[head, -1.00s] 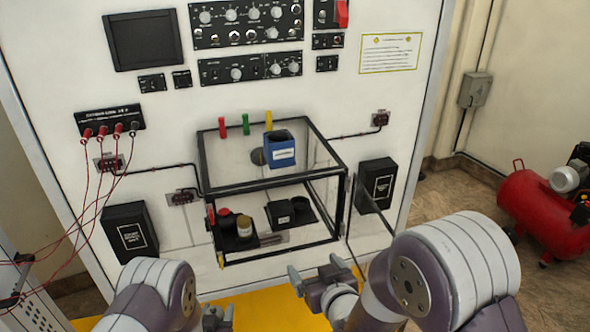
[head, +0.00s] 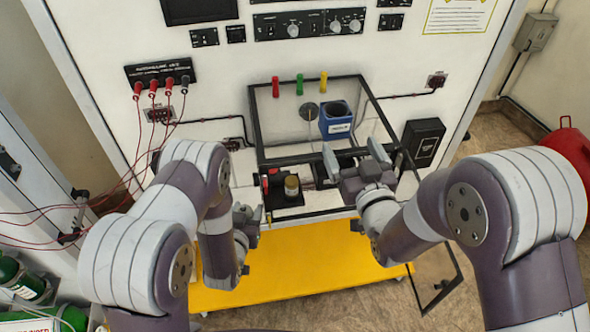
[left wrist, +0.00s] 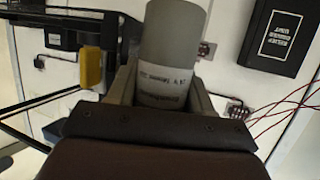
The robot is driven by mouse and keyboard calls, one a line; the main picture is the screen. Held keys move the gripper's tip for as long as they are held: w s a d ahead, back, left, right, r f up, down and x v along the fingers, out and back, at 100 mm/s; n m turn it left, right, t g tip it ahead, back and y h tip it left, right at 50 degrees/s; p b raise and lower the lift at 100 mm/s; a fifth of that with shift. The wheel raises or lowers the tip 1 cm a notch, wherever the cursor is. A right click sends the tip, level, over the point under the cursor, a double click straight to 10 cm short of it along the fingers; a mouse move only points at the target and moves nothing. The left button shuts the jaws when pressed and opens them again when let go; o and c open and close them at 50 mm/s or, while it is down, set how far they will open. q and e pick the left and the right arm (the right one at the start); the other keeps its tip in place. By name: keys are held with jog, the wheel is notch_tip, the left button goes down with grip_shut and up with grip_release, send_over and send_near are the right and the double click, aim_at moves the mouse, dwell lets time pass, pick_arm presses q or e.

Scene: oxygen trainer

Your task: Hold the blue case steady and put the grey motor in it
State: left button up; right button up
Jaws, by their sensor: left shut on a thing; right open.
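The blue case (head: 337,125), open at the top with a white label, shows at the upper level of the black-framed clear box. My right gripper (head: 354,156) is open and empty, just below the case in the head view; a gap shows between them. My left gripper (head: 247,218) is left of the clear box's front. In the left wrist view, its fingers (left wrist: 162,92) are shut on the grey motor (left wrist: 172,40), a smooth grey cylinder with a white printed label. In the head view I cannot make out the motor.
The clear box has a black frame (head: 254,130) and an open glass door (head: 436,278) at lower right. A black tray (head: 285,203) inside holds a jar (head: 292,186). Red cables (head: 100,205) hang at left. A yellow surface (head: 300,262) lies below.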

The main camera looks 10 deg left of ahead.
aim_at(340, 123)
pick_arm(q)
jog(key=w+a+r+n+g+y, duration=0.1)
jog(key=w+a+r+n+y, duration=0.3)
jog(key=w+r, duration=0.6)
jog(key=w+a+r+n+g+y, duration=0.1)
jog(key=w+a+r+n+y, duration=0.3)
jog(key=w+r, duration=0.7)
jog(key=d+r+m+t+h, duration=0.1)
jog(key=d+r+m+h, duration=0.45)
jog(key=d, duration=0.25)
jog(key=d+r+m+t+h, duration=0.1)
jog(key=d+r+m+h, duration=0.4)
jog(key=d, duration=0.3)
pick_arm(e)
jog(key=x, duration=1.1)
jog(key=shift+w, duration=0.35)
pick_arm(q)
jog(key=s+d+r+m+g+h, duration=0.2)
jog(key=s+d+r+m+h, duration=0.1)
jog(key=d, duration=0.3)
jog(key=s+d+r+m+g+h, duration=0.3)
jog(key=d+r+m+h, duration=0.2)
jog(key=d, duration=0.1)
jog(key=shift+s+d+g+h, duration=0.25)
jog(key=shift+d+g+h, duration=0.05)
jog(key=shift+d+h, duration=0.1)
